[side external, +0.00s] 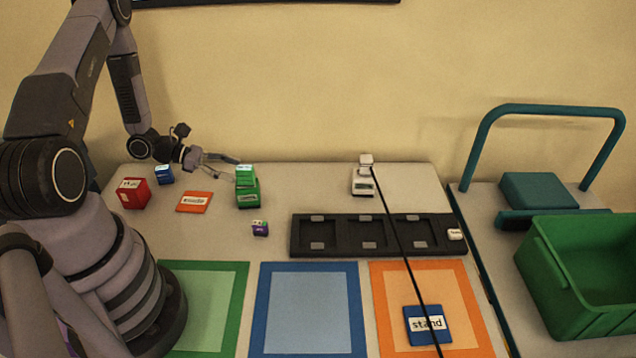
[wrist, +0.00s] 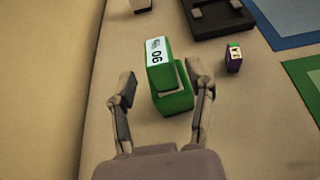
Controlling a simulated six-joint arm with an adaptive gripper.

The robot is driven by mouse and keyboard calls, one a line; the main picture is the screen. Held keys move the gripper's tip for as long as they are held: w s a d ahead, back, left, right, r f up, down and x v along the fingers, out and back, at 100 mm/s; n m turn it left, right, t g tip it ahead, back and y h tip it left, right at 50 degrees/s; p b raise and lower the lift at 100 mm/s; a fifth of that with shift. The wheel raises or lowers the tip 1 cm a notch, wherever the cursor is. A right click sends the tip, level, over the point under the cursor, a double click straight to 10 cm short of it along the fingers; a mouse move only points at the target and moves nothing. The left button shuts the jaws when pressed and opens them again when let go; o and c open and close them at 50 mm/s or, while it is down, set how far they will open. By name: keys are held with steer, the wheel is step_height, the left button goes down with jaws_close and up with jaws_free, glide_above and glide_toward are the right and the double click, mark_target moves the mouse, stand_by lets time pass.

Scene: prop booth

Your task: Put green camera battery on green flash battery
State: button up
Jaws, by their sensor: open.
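Two green blocks are stacked at the back of the table. The upper, smaller one, which I take as the green camera battery (side external: 245,176), has a pale label; it also shows in the wrist view (wrist: 159,51). It rests on a larger green block, which I take as the green flash battery (side external: 248,196), seen below it in the wrist view (wrist: 174,101). My gripper (side external: 229,166) is open just left of the stack. In the wrist view its fingers (wrist: 165,84) stand apart on either side of the green blocks, with visible gaps. Nothing is held.
A red block (side external: 133,194), blue block (side external: 165,176) and orange card (side external: 194,202) lie left of the stack. A small purple-and-green block (side external: 260,229) is in front. White blocks (side external: 363,184) stand right, behind a black slotted tray (side external: 343,236). A green crate (side external: 560,285) is far right.

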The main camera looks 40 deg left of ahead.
steer(key=s+d+r+m+g, duration=0.2)
steer(key=d+r+m+g, duration=0.1)
steer(key=r+m, duration=0.25)
steer(key=s+d+r+m+g+y, duration=0.1)
steer(key=d+r+m+g, duration=0.2)
steer(key=r, duration=0.4)
steer(key=s+d+r+m+g, duration=0.2)
steer(key=d+r+m, duration=0.1)
steer(key=r+m, duration=0.35)
steer(key=s+d+r+m+t+y, duration=0.3)
steer(key=s+r+m+y, duration=0.5)
steer(key=s+r+m, duration=0.4)
steer(key=shift+d+r+t+y, duration=0.15)
steer(key=shift+r+t+y, duration=0.25)
steer(key=shift+r, duration=0.45)
